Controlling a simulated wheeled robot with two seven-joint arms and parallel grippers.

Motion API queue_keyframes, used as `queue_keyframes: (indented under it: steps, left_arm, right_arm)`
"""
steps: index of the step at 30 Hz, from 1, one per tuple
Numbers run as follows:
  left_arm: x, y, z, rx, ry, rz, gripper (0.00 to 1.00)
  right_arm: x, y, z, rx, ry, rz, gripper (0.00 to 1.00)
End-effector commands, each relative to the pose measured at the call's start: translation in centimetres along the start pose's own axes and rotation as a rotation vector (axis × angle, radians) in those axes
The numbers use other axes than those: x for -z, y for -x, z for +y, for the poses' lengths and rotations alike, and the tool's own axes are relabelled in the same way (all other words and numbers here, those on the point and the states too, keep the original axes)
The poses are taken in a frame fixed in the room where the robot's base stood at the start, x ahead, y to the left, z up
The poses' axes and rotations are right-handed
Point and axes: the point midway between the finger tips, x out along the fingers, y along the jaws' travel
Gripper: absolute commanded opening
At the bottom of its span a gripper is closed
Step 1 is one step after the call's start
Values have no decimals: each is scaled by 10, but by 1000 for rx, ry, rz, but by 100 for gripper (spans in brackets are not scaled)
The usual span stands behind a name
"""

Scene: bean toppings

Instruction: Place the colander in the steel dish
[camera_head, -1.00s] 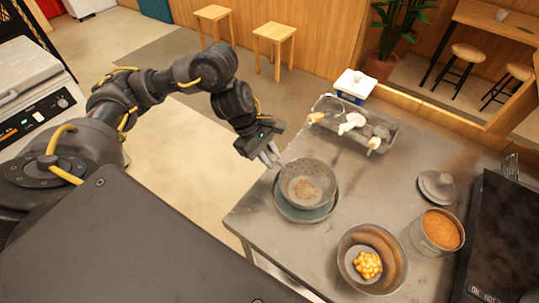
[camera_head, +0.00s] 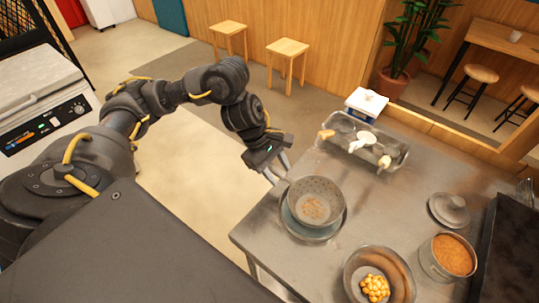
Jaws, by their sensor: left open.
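The colander (camera_head: 318,187) is a grey perforated bowl with a brownish patch on its inner bottom. It sits within a wider blue-grey dish (camera_head: 304,233) near the table's left edge. A steel dish (camera_head: 403,268) with a brownish inside stands at the front of the table, with a smaller bowl of yellow beans in it, cut off by the frame's bottom edge. My left gripper (camera_head: 277,171) is open, with its fingers pointing down at the colander's far-left rim. Whether the fingers touch the rim is unclear. My right gripper is out of view.
A pot of orange-brown food (camera_head: 453,256) and a grey lid (camera_head: 450,209) are at the right. A metal tray with utensils (camera_head: 349,163) lies at the back, near a small white-topped box (camera_head: 367,103). The table's middle is clear.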

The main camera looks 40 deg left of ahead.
Motion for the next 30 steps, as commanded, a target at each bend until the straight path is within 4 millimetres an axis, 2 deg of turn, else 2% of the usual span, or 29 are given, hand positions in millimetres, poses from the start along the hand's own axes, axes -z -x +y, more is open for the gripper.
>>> queue_keyframes:
  steps: [9, 15, 21, 30]
  left_arm:
    - [0, 67, 1, -7, -1, 3, 42]
    - [0, 97, 1, -4, -1, 2, 42]
    - [0, 108, 0, 0, 1, 0, 42]
    - [0, 108, 0, 0, 1, 0, 42]
  right_arm:
    - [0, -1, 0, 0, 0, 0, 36]
    - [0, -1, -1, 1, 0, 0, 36]
    - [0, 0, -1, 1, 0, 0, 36]
    - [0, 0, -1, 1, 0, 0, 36]
